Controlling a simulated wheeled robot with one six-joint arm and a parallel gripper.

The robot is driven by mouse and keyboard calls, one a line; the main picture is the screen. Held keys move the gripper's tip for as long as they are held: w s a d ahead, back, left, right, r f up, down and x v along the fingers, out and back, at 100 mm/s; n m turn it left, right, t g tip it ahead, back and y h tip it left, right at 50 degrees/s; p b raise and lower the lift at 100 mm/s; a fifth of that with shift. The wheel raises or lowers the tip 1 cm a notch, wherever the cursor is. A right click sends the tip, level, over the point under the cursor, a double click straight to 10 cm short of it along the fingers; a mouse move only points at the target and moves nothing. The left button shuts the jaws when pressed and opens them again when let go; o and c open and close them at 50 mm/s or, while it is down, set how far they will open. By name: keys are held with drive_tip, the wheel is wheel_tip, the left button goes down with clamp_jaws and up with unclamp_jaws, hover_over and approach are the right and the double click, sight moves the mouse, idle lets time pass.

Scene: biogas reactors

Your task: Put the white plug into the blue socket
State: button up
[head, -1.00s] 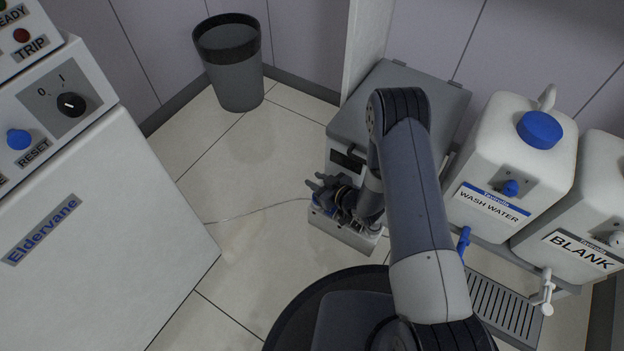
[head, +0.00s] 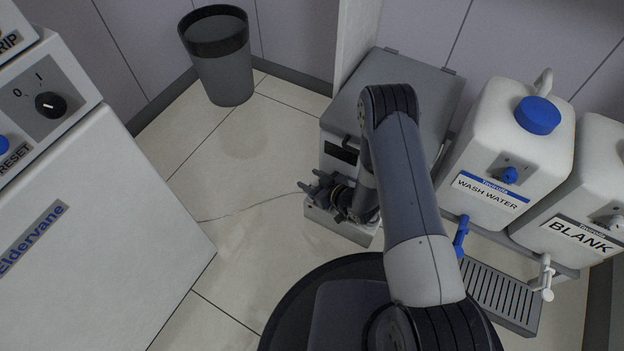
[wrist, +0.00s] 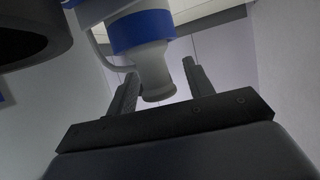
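My gripper (head: 322,190) is low in front of a grey cabinet in the head view, with its fingers pointing left. In the wrist view the two dark fingers of my gripper (wrist: 160,78) stand apart. A pale grey-white plug body (wrist: 155,75) with a flared end lies between them, with a visible gap at the right finger. A blue ring (wrist: 140,30), apparently the blue socket, surrounds the plug's far part. How deep the plug sits in it cannot be told. Neither plug nor socket can be made out in the head view.
A thin cable (head: 250,209) lies on the floor left of my gripper. A grey lidded cabinet (head: 425,85) stands behind my arm. White WASH WATER (head: 485,150) and BLANK (head: 580,200) containers stand right. A bin (head: 222,70) and Eldervane cabinet (head: 110,240) stand left; floor between is clear.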

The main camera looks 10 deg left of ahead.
drive_tip(key=shift+r, duration=0.15)
drive_tip(key=shift+r, duration=0.3)
drive_tip(key=p+v, duration=0.5)
drive_tip(key=v, duration=0.7)
drive_tip(key=shift+f, duration=0.1)
drive_tip(key=b+x, duration=0.1)
drive_tip(key=x, duration=0.3)
drive_tip(key=b+x, duration=0.2)
drive_tip(key=x, duration=0.2)
drive_tip(key=b+x, duration=0.2)
drive_tip(key=x, duration=0.2)
drive_tip(key=shift+a+f, duration=0.1)
drive_tip(key=shift+f, duration=0.4)
wheel_tip(320, 180, up, 3)
drive_tip(key=shift+w+f+p, duration=0.1)
drive_tip(key=shift+p, duration=0.3)
drive_tip(key=shift+r, duration=0.5)
